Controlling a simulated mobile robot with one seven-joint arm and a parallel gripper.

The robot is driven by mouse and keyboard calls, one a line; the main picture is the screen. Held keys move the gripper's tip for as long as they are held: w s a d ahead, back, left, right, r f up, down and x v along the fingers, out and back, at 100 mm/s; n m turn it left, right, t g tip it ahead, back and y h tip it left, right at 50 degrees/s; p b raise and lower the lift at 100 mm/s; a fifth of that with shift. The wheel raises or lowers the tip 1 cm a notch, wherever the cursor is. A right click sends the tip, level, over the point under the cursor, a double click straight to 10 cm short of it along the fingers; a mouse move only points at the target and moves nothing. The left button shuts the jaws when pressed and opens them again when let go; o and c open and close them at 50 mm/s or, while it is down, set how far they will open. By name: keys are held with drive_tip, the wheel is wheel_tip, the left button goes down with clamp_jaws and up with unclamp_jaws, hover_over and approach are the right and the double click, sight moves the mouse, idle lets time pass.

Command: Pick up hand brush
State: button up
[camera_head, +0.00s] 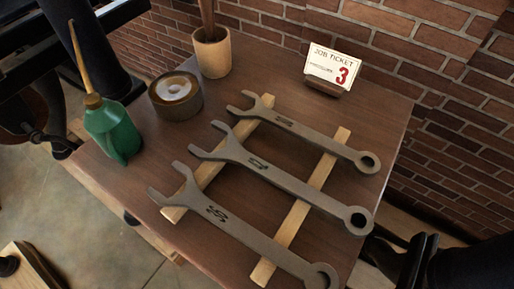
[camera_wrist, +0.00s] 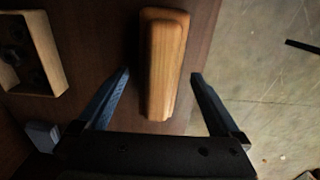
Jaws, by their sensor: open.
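The hand brush (camera_wrist: 164,50) shows in the wrist view as a long, rounded wooden block lying near the edge of a dark brown tabletop. Its bristles are not visible. My gripper (camera_wrist: 161,76) is open, with one finger on each side of the near part of the brush and a gap on both sides. I cannot tell how far above the brush the fingertips are. Neither the brush nor my gripper can be made out in the head view.
In the wrist view, a wooden tray (camera_wrist: 57,75) stands at the left and a small grey block (camera_wrist: 42,134) below it. The head view shows another table with several wrenches (camera_head: 275,180), a green oil can (camera_head: 112,130), a round tin (camera_head: 176,96) and a job ticket (camera_head: 335,66).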

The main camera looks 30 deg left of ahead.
drive_tip(key=shift+f, duration=0.35)
clamp_jaws()
drive_tip(key=shift+r, duration=0.15)
drive_tip(key=shift+a+r, duration=0.15)
drive_tip(key=shift+r, duration=0.1)
wheel_tip(320, 180, up, 6)
drive_tip(key=shift+r+p, duration=0.25)
drive_tip(key=shift+p, duration=0.75)
drive_tip(key=s+a, duration=0.2)
drive_tip(key=a, duration=0.7)
drive_tip(key=s+a+b, duration=0.1)
drive_tip(key=s+a, duration=0.2)
drive_tip(key=a, duration=0.7)
drive_tip(key=shift+f, duration=0.1)
